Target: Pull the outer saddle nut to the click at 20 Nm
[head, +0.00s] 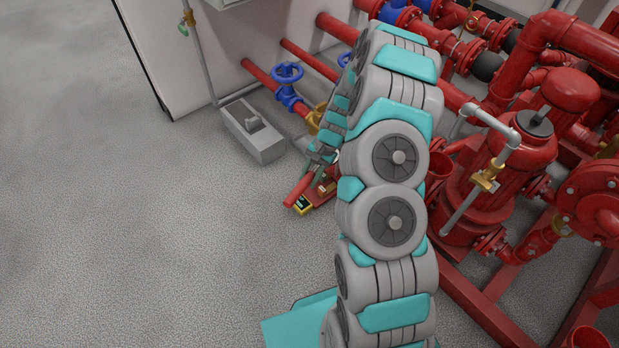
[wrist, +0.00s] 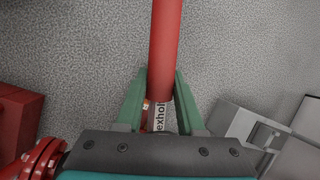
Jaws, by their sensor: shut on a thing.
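In the wrist view my gripper (wrist: 161,84) has its green fingers on both sides of a red cylindrical handle (wrist: 166,42), and it is shut on it. The handle looks like a torque wrench grip; a white collar with partly covered dark lettering shows between the fingers. The handle points away from my gripper, over the floor. In the head view the red handle (head: 297,193) sticks out low and left from my gripper (head: 317,165). The wrench's head end and the outer saddle nut cannot be made out; my arm and gripper hide that area.
A grey box (head: 253,132) stands on the floor left of my gripper. A blue handwheel valve (head: 288,82) is on the red pipe behind. A yellow-and-black item (head: 303,206) lies by the handle. Red pumps and pipes fill the right. Floor at left is clear.

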